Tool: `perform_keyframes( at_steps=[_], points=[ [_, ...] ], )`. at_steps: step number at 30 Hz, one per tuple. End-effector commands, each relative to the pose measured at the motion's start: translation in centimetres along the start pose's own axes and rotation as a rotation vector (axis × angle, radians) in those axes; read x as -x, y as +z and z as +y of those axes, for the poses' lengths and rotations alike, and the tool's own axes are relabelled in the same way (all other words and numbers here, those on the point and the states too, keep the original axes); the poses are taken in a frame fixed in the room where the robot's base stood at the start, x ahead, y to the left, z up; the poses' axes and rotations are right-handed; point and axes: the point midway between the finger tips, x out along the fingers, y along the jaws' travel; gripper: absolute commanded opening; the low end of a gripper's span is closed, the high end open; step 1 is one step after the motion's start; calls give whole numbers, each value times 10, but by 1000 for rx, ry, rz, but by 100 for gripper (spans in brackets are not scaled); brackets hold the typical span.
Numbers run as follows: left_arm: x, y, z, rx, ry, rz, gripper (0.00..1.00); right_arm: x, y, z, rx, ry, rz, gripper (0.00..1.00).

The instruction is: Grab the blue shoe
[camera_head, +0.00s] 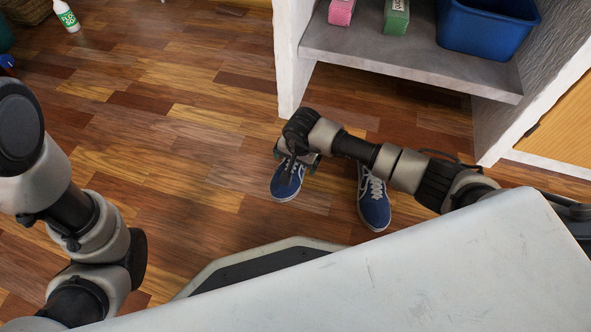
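Two blue shoes with white laces and pale soles stand on the wooden floor, toes toward me. My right gripper (296,163) reaches down over the left blue shoe (286,181) and hides its heel and upper part. Its fingers are small and dark against the shoe, so I cannot tell whether they are open or shut on it. The right blue shoe (375,207) is partly covered by my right forearm. My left arm shows at the left edge, but its gripper is not in view.
A white counter unit with a grey shelf (410,62) stands behind the shoes. The shelf holds a blue bin (484,30), a pink box (341,11) and a green box (396,16). A white bottle (67,17) stands at the far left. The floor left of the shoes is clear.

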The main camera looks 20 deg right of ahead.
Motion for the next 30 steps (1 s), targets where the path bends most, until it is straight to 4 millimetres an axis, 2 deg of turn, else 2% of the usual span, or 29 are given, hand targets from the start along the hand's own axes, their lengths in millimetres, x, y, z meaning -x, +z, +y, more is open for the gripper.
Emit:
perform_keyframes(
  at_steps=[7, 18, 19, 30],
  points=[
    [1, 0, 0, 0, 0, -1, 43, -1, 0, 0, 0, -1, 1, 98],
    [1, 0, 0, 0, 0, -1, 43, -1, 0, 0, 0, 0, 1, 41],
    [1, 0, 0, 0, 0, -1, 43, 0, -1, -1, 0, -1, 1, 39],
    [-5, 2, -1, -1, 0, -2, 43, 6, -2, -2, 1, -1, 2, 38]
  ],
)
